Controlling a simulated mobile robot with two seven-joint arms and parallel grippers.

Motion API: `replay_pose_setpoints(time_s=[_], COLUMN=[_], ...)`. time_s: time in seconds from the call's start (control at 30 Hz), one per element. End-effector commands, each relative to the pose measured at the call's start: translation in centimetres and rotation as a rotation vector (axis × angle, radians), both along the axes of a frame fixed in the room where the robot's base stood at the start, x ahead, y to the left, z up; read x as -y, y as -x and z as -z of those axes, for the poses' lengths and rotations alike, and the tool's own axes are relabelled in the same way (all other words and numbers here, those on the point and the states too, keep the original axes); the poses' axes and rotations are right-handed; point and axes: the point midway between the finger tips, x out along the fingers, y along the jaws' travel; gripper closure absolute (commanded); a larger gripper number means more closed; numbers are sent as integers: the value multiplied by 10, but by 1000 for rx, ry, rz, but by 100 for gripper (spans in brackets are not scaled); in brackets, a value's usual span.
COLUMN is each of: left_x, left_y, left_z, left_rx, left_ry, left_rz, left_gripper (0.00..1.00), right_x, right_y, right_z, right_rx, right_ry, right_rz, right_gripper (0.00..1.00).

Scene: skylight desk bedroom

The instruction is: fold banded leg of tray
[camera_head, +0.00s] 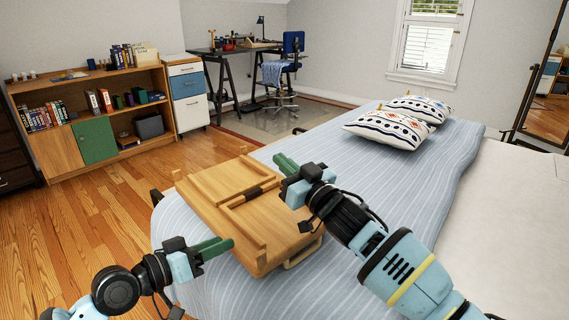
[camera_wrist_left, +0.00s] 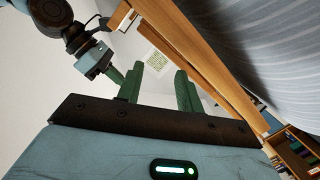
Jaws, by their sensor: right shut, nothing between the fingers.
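The wooden tray (camera_head: 215,215) lies on the near left part of the bed, underside up as far as I can tell. A wooden leg bar with a dark band (camera_head: 254,193) around its middle crosses the tray. I cannot tell how far it is folded. My left gripper (camera_head: 222,246) is open and empty beside the tray's near left side. The left wrist view shows a gap between its green fingers (camera_wrist_left: 160,88) and the tray's wooden edge (camera_wrist_left: 205,65) beyond them. My right gripper (camera_head: 286,163) is shut and empty above the tray's far right side.
The bed (camera_head: 380,175) has a striped blue cover and patterned pillows (camera_head: 390,129) at its far end. A bookshelf (camera_head: 95,143) stands at the left, and a desk (camera_head: 235,52) and blue chair (camera_head: 290,45) at the back. Wooden floor (camera_head: 105,215) is clear left of the bed.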

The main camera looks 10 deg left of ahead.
Motion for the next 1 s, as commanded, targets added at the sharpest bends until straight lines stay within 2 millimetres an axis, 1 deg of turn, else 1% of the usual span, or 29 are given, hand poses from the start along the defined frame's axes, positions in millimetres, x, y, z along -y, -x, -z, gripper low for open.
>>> replay_pose_setpoints(time_s=[0.03, 0.1, 0.17, 0.2, 0.27, 0.3, 0.37, 0.4, 0.47, 0.5, 0.57, 0.6, 0.67, 0.7, 0.77, 0.8, 0.87, 0.9, 0.97, 1.0], left_x=[3, 5, 7, 8, 9, 10, 11, 11, 12, 13, 13, 13, 13, 13, 13, 12, 12, 12, 10, 10], left_y=[10, 23, 36, 46, 60, 71, 87, 98, 116, 129, 148, 162, 183, 197, 219, 234, 257, 273, 296, 312], left_z=[24, 53, 76, 92, 114, 129, 149, 163, 181, 194, 211, 222, 238, 247, 261, 269, 281, 288, 298, 303], left_rx=[-26, -53, -74, -90, -113, -129, -152, -168, -191, -207, -231, -248, -272, -289, -313, -330, -357, -375, -399, -416], left_ry=[-11, -34, -55, -69, -92, -107, -130, -147, -170, -189, -215, -234, -262, -282, -311, -332, -364, -386, -420, -442], left_rz=[-12, -31, -47, -57, -72, -81, -96, -106, -119, -127, -139, -146, -158, -165, -174, -180, -187, -191, -197, -200], left_gripper=[64, 64, 64, 64, 64, 64, 64, 64, 64, 64, 64, 64, 64, 64, 64, 64, 64, 64, 64, 64], right_x=[0, 0, 0, 0, 0, 0, 0, 0, 0, 0, 0, 0, 0, 0, 0, 0, 0, 0, 0, 0], right_y=[0, 0, 0, 0, 0, 0, 0, 0, 0, 0, 0, 0, 0, 0, 0, 0, 0, 0, 0, 0], right_z=[0, 0, 0, 0, 0, 0, 0, 0, 0, 0, 0, 0, 0, 0, 0, 0, 0, 0, 0, 0], right_rx=[0, 0, 0, 0, 0, 0, 0, 0, 0, 0, 0, 0, 0, 0, 0, 0, 0, 0, 0, 0], right_ry=[0, 0, 0, 0, 0, 0, 0, 0, 0, 0, 0, 0, 0, 0, 0, 0, 0, 0, 0, 0], right_rz=[0, 0, 0, 0, 0, 0, 0, 0, 0, 0, 0, 0, 0, 0, 0, 0, 0, 0, 0, 0], right_gripper=[100, 100, 100, 100, 100, 100, 100, 100, 100, 100, 100, 100, 100, 100, 100, 100, 100, 100, 100, 100])
